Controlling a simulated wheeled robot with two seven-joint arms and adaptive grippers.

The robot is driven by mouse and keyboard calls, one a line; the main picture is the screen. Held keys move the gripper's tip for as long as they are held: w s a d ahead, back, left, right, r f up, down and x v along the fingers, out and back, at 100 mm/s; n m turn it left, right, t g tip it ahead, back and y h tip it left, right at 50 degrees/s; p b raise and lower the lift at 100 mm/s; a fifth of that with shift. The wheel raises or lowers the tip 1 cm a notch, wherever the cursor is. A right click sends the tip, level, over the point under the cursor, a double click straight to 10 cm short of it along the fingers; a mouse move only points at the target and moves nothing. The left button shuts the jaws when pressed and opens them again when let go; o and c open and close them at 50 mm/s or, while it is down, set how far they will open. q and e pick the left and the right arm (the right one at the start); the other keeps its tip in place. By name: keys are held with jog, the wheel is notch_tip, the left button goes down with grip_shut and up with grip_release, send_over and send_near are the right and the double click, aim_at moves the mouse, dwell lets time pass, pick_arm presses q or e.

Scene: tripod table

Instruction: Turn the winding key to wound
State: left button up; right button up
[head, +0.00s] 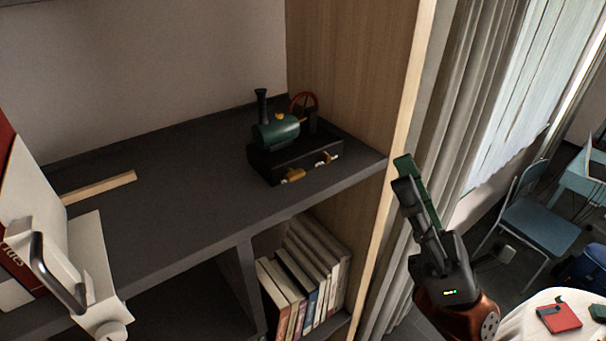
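A small toy steam engine with a green boiler (275,132), a dark chimney and a red wheel (303,104) sits on a black base box (295,157). It stands upright on the dark shelf, near the wooden side panel. Two small yellow, pale-tipped parts stick out of the box's front, a left one (292,175) and a right one (324,158). I cannot tell which is the winding key or how far it is turned. My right gripper (403,174) is right of the shelf, apart from the engine; its fingers overlap in view. My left gripper is not in view.
A wooden strip (99,187) lies on the dark shelf top (190,190), which is otherwise clear in the middle. A white object with a grey handle (52,272) is at left. Books (305,275) fill a lower compartment. The wooden side panel (352,70) bounds the shelf.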

jog(key=s+a+f+n+g+h, duration=0.1)
jog(key=s+a+n+g, duration=0.7)
jog(key=n, duration=0.5)
jog(key=s+a+f+n+g+h, duration=0.2)
jog(key=s+a+n+g, duration=0.45)
jog(key=n+g, duration=0.5)
jog(key=n+t+h, duration=1)
jog(key=t+h, duration=0.1)
jog(key=t, duration=0.8)
send_near(298, 176)
jog(key=w, duration=0.2)
jog(key=x, duration=0.2)
jog(key=p+x, duration=0.1)
jog(key=x, duration=0.2)
jog(key=a+x, duration=0.1)
jog(key=x, duration=0.1)
jog(key=shift+s+p, duration=0.2)
jog(key=shift+p, duration=0.2)
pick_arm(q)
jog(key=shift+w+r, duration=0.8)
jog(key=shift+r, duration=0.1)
